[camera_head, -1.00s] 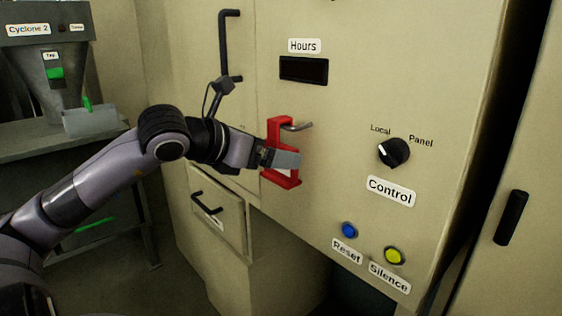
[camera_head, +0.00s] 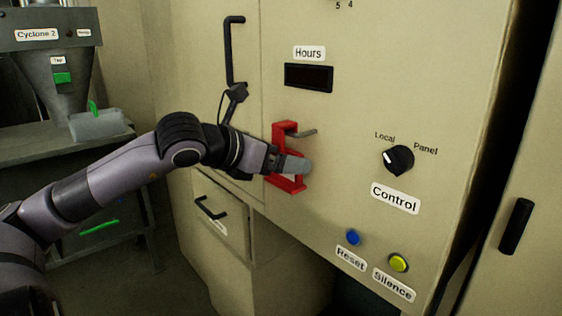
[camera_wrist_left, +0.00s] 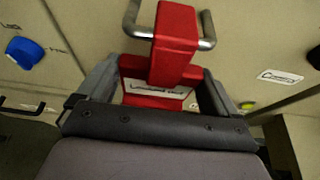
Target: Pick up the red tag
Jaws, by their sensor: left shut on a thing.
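The red tag (camera_head: 283,137) is a red frame-like piece at the front of the beige cabinet, beside a metal peg (camera_head: 302,134). In the left wrist view the red tag (camera_wrist_left: 175,45) has its upper part at a metal bar (camera_wrist_left: 207,30), with a white label across its lower part. My left gripper (camera_head: 292,165) is shut on the red tag. Its fingers stand on either side of the tag in the left wrist view (camera_wrist_left: 158,92). The gripper hides part of the tag in the head view. My right gripper is not in view.
The cabinet front carries a black Control knob (camera_head: 398,159), a blue Reset button (camera_head: 353,237), a yellow Silence button (camera_head: 398,262) and a black Hours display (camera_head: 309,77). A black handle (camera_head: 231,50) is above my left arm. A drawer handle (camera_head: 209,208) is below it.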

